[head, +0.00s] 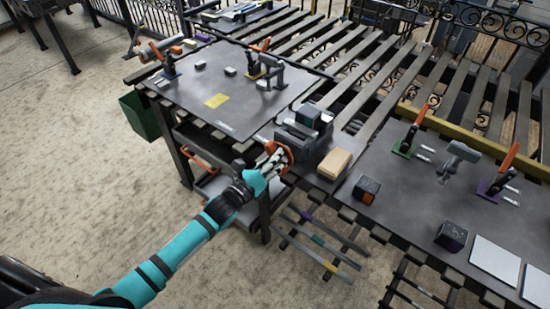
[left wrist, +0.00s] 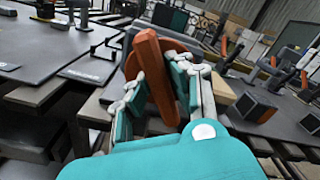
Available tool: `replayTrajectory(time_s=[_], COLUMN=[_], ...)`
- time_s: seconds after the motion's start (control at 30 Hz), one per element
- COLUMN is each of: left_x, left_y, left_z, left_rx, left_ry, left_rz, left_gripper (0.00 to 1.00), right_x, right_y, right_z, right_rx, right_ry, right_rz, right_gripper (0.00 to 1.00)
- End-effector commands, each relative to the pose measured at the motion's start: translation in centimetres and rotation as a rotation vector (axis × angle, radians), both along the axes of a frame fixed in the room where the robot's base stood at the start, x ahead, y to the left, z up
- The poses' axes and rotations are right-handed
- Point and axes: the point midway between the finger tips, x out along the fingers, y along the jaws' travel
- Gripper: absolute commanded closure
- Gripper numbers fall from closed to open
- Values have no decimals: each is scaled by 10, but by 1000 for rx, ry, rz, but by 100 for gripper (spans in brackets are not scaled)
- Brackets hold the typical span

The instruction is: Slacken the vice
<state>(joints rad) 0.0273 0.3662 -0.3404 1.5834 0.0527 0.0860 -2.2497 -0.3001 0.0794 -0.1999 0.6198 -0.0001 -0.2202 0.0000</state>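The vice (head: 300,138) is a dark grey block-shaped tool at the front edge of the slatted bench. A dark block (head: 308,116) sits at the top of its jaws. Its orange handle (head: 285,152) faces my left arm. My left gripper (head: 272,163) is at this handle. In the left wrist view the orange handle (left wrist: 155,80) stands slightly tilted between the two fingers (left wrist: 160,92), with pads against both sides. The vice body is mostly hidden there behind the handle. My right gripper is in neither view.
A tan block (head: 334,163) lies just right of the vice. A dark plate (head: 225,88) with toggle clamps is at left, and another plate (head: 465,190) with clamps and dark cubes is at right. A lower shelf (head: 215,183) is under the bench. Open floor (head: 70,150) lies left.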

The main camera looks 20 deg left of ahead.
Motion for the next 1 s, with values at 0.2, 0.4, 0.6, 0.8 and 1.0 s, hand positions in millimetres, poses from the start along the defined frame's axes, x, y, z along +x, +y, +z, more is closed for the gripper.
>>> replayTrajectory(time_s=[0.2,0.4,0.6,0.8,1.0], left_x=[0,0,0,0,0], left_y=[0,0,1,1,2], left_z=[0,0,0,-1,-1], left_rx=[-1,-30,-125,-280,-458], left_ry=[0,11,46,102,167], left_rz=[0,1,1,1,1], left_gripper=[100,100,100,100,100], right_x=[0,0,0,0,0], right_y=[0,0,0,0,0], right_z=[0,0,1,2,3], right_rx=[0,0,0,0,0], right_ry=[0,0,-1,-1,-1], right_rz=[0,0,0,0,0], right_gripper=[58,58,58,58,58])
